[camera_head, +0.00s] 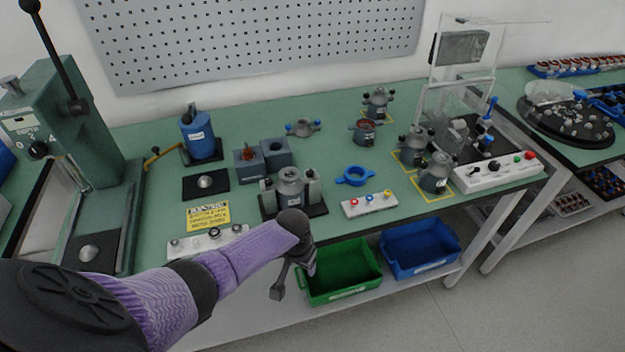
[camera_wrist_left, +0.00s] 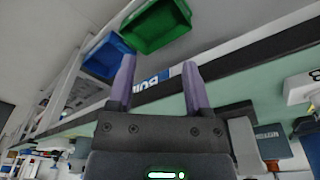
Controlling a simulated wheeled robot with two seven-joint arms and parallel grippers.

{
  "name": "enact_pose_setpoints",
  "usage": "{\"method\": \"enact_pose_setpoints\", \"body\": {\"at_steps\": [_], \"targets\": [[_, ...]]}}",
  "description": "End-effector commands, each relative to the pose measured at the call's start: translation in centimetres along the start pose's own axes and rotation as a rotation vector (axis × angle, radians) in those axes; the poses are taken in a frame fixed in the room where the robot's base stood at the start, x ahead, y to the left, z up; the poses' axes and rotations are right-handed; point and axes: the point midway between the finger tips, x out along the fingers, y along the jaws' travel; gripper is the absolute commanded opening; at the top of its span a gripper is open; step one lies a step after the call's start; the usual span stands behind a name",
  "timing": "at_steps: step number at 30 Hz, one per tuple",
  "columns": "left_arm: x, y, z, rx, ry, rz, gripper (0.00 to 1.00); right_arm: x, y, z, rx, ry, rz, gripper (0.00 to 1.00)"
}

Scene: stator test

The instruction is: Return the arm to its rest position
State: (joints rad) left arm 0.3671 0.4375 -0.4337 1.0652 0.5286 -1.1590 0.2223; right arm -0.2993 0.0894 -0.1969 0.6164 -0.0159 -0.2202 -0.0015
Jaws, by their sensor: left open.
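My left arm comes in from the lower left of the head view in a purple sleeve. My left gripper (camera_head: 293,277) hangs in front of the bench's front edge, beside the green bin. In the left wrist view its two fingers (camera_wrist_left: 159,88) stand apart with nothing held between them. The bench edge and the bins show beyond the fingers there. My right arm and gripper are not in view.
A green bin (camera_head: 340,296) and a blue bin (camera_head: 419,264) sit on the lower shelf. The green bench top (camera_head: 330,215) carries stator parts, a blue ring (camera_head: 355,175), a button box (camera_head: 369,204) and a press (camera_head: 60,120) at left. Floor is clear at right.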

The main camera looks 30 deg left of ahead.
Motion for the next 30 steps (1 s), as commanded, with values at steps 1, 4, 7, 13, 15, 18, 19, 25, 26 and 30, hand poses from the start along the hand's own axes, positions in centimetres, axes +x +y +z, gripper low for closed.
{"method": "enact_pose_setpoints", "body": {"at_steps": [1,4,7,13,15,18,19,25,26,30], "targets": [[0.0,0.0,0.0,0.000,0.000,0.000,0.64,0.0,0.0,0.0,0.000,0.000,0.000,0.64],[0.6,0.0,0.5,0.001,-0.001,-0.001,0.64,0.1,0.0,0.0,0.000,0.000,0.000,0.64],[4.8,0.1,4.3,0.018,-0.009,-0.015,0.64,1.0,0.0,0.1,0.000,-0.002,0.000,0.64],[15.1,1.1,21.3,0.159,-0.040,-0.046,0.64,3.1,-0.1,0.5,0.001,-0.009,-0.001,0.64],[16.4,1.8,26.8,0.216,-0.052,-0.038,0.64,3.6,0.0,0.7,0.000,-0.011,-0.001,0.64],[17.1,2.8,32.5,0.276,-0.065,-0.018,0.64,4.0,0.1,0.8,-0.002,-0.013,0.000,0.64],[17.1,3.1,33.6,0.287,-0.066,-0.012,0.64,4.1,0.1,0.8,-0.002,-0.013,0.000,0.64],[16.9,3.6,35.8,0.314,-0.067,0.001,0.64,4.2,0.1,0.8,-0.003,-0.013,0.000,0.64],[16.9,3.6,35.8,0.314,-0.067,0.001,0.64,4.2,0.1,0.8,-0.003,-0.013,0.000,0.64],[16.9,3.6,35.8,0.314,-0.067,0.001,0.64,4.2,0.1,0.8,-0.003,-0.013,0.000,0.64]]}}
